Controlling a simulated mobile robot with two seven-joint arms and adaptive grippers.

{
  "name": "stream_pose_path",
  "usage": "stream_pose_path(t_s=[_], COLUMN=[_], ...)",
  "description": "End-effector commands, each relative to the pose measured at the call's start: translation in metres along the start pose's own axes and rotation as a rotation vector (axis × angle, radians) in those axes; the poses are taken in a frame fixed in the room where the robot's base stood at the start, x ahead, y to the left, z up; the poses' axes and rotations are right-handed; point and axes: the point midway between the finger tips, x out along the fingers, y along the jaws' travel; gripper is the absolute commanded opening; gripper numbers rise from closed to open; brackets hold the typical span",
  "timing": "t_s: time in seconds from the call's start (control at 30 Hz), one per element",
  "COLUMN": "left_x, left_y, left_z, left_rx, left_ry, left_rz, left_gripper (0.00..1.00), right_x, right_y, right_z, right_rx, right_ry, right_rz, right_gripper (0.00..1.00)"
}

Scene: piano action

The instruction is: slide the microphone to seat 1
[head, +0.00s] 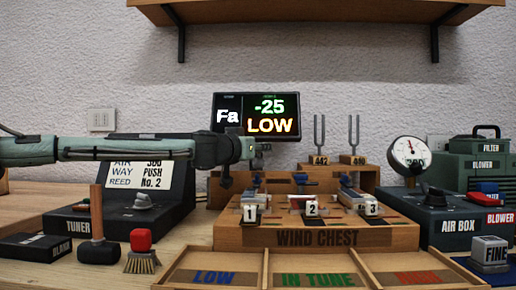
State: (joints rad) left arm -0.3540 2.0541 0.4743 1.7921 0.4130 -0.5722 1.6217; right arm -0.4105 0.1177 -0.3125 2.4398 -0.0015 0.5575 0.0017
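My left arm comes in from the left, and its gripper (242,172) hangs at the arm's end, above and behind the left part of the wind chest (316,238). Dark parts hang there against the dark background, so I cannot tell its finger opening or whether it holds anything. Seat 1 (250,213) is the leftmost of the numbered white tags on the wind chest, with tags 2 (312,208) and 3 (373,208) to its right. I cannot clearly pick out the microphone; it may be among the small dark parts near the gripper. My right gripper is not in view.
A display (256,114) reads Fa, -25, LOW. The tuner box (118,218), a mallet (98,240) and a brush (142,255) are at left. Sorting trays (310,268) lie in front. Tuning forks (319,140), a gauge (410,155) and the air box (445,222) stand right.

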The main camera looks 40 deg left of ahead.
Motion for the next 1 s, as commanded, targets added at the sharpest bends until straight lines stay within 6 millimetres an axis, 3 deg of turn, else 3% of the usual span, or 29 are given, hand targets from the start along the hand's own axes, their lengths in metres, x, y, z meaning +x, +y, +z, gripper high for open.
stream_pose_path(t_s=[0.23, 0.7, 1.0], left_x=[-0.018, -0.1, -0.119], left_y=[-0.001, -0.002, 0.0], left_z=[-0.001, -0.002, 0.0], left_rx=[-0.005, -0.009, -0.002], left_ry=[0.002, 0.006, 0.0], left_rz=[0.0, -0.001, 0.0], left_gripper=[0.28, 0.28, 0.28], right_x=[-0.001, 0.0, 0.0], right_y=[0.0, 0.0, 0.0], right_z=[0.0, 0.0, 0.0], right_rx=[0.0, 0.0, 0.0], right_ry=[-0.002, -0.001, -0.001], right_rz=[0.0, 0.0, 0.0], right_gripper=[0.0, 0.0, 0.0])
